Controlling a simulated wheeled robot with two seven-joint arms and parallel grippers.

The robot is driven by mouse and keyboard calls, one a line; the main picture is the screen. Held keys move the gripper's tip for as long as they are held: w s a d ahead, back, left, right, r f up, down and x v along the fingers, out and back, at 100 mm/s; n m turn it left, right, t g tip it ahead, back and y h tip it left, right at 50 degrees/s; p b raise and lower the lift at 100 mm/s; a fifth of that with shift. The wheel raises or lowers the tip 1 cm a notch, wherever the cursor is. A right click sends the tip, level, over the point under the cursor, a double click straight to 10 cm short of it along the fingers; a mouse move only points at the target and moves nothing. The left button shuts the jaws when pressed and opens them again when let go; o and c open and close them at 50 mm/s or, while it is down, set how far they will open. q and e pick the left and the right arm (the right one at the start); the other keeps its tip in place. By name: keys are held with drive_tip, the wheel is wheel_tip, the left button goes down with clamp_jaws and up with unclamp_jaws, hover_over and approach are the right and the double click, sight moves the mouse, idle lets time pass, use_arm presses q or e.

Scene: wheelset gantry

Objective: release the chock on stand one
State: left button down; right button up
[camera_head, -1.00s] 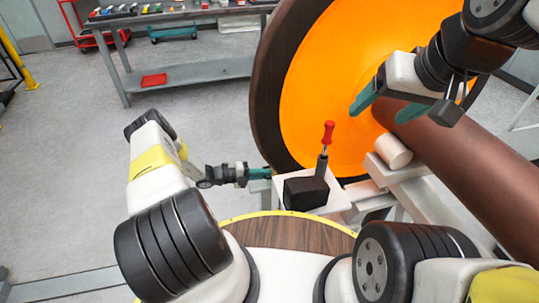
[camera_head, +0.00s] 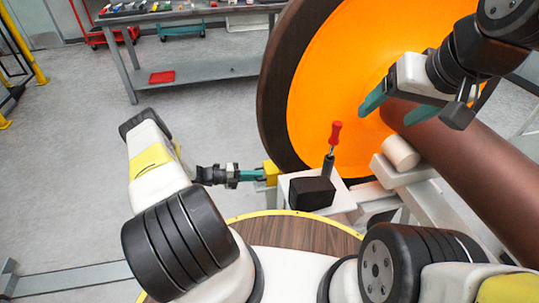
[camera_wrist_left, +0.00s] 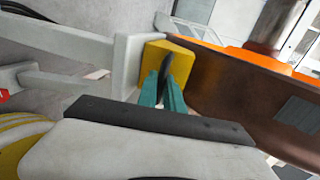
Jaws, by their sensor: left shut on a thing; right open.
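The yellow chock (camera_head: 271,171) sits between the white stand (camera_head: 341,197) and the lower left edge of the orange wheel (camera_head: 335,90). My left gripper (camera_head: 254,175) is shut on the chock and reaches it from the left. In the left wrist view the teal fingers (camera_wrist_left: 163,92) close on the dark handle of the yellow chock (camera_wrist_left: 178,55). The brown wheel rim (camera_wrist_left: 228,95) is close to its right; I cannot tell whether they touch. My right gripper (camera_head: 397,107) is open and empty before the wheel face, above the axle (camera_head: 470,160).
A black block (camera_head: 311,193) and a red-handled tool (camera_head: 336,133) stand upright on the white stand. A white cylinder (camera_head: 401,152) lies beside the axle. A grey workbench (camera_head: 215,70) with a red tray (camera_head: 163,77) is behind. The floor at left is clear.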

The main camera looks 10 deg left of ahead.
use_arm(q)
drive_tip(key=shift+s+a+f, duration=0.1)
drive_tip(key=shift+s+a, duration=0.05)
drive_tip(key=c, duration=1.5)
unclamp_jaws()
drive_tip(key=v, duration=0.8)
